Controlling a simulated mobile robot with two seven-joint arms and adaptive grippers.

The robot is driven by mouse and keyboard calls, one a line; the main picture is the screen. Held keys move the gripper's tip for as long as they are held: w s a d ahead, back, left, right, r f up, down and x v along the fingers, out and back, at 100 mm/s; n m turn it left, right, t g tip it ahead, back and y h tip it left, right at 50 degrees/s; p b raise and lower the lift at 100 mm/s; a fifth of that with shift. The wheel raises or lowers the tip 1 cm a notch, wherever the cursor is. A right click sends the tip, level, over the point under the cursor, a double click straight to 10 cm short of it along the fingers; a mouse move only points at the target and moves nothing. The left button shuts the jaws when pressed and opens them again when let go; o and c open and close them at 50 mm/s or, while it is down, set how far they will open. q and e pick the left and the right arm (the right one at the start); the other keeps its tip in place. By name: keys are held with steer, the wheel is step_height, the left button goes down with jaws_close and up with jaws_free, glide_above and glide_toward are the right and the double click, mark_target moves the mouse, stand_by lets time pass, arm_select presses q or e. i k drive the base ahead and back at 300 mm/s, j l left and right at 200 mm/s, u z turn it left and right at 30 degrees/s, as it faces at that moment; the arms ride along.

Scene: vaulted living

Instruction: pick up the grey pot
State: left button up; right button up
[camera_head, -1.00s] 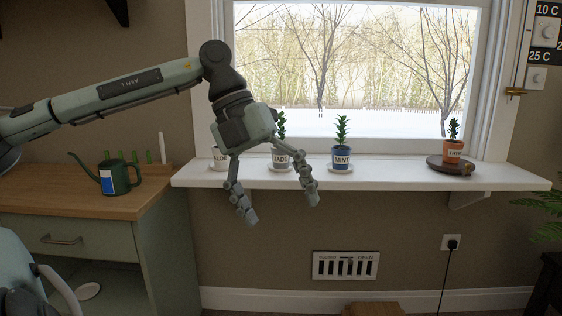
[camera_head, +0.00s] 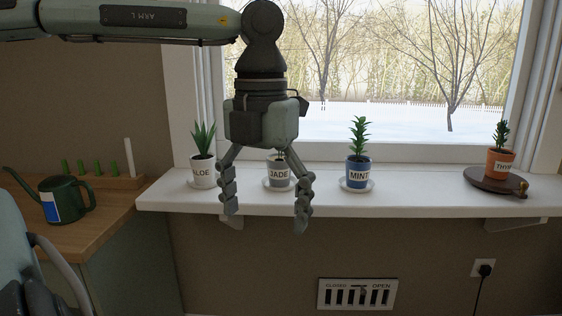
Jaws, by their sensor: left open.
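The grey pot (camera_head: 278,173), labelled JADE, stands upright on a white saucer on the windowsill shelf (camera_head: 420,198). Its plant is mostly hidden behind my left gripper. My left gripper (camera_head: 266,222) is open and empty, pointing down. Its fingers hang in front of the shelf, one on each side of the grey pot in the picture, with the tips lower than the pot. I see no contact with the pot. My right gripper is not in view.
A white ALOE pot (camera_head: 203,172) stands left of the grey pot and a blue MINT pot (camera_head: 358,174) right of it. A terracotta pot (camera_head: 500,164) sits on a dark round board (camera_head: 483,181) at the far right. A green watering can (camera_head: 60,200) stands on the wooden cabinet top (camera_head: 105,208).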

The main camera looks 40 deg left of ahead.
mark_target(279, 173)
steer(key=i+j, duration=0.45)
steer(key=j, duration=0.15)
steer(key=i+j, duration=0.45)
steer(key=j, duration=0.15)
